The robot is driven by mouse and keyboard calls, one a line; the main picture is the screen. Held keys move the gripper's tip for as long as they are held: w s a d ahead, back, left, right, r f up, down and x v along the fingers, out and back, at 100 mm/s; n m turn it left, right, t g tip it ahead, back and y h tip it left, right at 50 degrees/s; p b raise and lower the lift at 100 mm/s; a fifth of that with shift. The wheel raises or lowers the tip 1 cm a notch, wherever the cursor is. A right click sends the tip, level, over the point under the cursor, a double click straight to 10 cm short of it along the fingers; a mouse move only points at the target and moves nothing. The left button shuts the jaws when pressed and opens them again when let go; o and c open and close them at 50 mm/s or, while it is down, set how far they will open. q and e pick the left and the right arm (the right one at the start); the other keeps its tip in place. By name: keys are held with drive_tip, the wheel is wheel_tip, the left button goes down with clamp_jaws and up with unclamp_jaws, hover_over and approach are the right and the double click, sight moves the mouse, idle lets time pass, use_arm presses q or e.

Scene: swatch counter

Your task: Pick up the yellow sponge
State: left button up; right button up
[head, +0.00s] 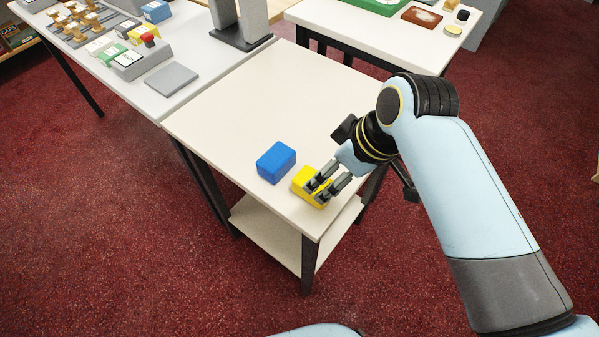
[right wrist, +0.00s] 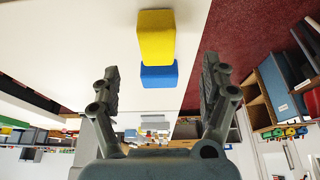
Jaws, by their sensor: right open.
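The yellow sponge (head: 306,188) lies on the cream table near its front right corner, partly hidden by the fingers in the head view. It shows whole between the fingers in the right wrist view (right wrist: 157,37). A blue block (head: 276,162) sits just left of it, and shows beyond the sponge in the right wrist view (right wrist: 158,76). My right gripper (head: 328,185) is open at the sponge, its fingers reaching over it from the right. In the right wrist view the fingers (right wrist: 160,85) are wide apart with clear gaps to the sponge. My left gripper is not in view.
The cream table (head: 240,110) is bare to the left and behind the blocks. A dark stand with grey uprights (head: 241,38) rises at its back. A grey counter (head: 135,88) with several small items adjoins on the left. Another table (head: 374,37) stands behind.

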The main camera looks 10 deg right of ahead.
drive_tip(key=x, duration=1)
drive_tip(key=shift+w+b, duration=0.3)
drive_tip(key=shift+r, duration=0.1)
drive_tip(key=c, duration=1)
drive_tip(key=shift+r, duration=0.1)
drive_tip(key=shift+c, duration=0.2)
